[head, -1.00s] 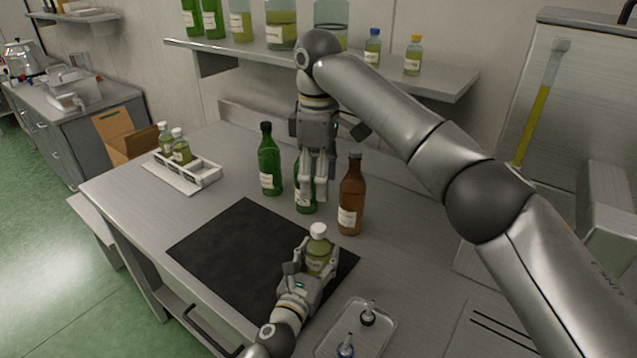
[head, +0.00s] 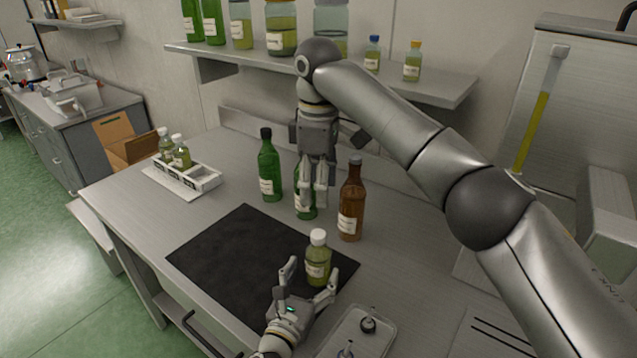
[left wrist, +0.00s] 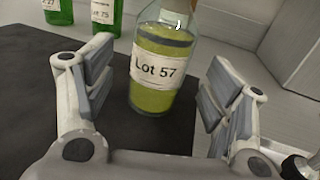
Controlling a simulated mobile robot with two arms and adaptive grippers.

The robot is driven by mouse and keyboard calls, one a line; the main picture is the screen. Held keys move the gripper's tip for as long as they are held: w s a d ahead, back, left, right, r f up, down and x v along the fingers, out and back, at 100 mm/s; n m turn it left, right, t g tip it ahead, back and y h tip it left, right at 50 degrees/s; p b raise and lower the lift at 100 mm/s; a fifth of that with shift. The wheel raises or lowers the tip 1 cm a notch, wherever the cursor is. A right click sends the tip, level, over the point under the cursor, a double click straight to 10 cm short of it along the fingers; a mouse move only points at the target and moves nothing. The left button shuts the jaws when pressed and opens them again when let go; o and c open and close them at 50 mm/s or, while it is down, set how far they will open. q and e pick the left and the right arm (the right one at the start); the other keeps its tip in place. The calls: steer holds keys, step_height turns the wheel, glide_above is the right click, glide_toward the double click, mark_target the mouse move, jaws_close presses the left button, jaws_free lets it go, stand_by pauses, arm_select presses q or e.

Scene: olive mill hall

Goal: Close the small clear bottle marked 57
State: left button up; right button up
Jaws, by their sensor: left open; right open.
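The small clear bottle marked 57 (head: 318,270) holds yellow-green liquid and stands upright on the right part of the black mat (head: 225,262). A white cap (head: 318,237) sits on its top; I cannot tell how tight it is. In the left wrist view the bottle (left wrist: 155,95) shows its "Lot 57" label, and its top is cut off. My left gripper (head: 312,274) is open, just in front of the bottle, one finger to each side and apart from it. My right gripper (head: 316,203) is open, pointing down in front of a green bottle (head: 305,208), which it partly hides.
Another green bottle (head: 269,170) and a brown bottle (head: 351,205) stand behind the mat. A white rack (head: 204,178) with small bottles is at the left. A tray (head: 385,337) with small dark-based items lies at front right. A shelf (head: 445,91) hangs above.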

arm_select(q)
steer(key=v, duration=0.7)
steer(key=shift+s+a, duration=0.15)
steer(key=shift+s, duration=0.25)
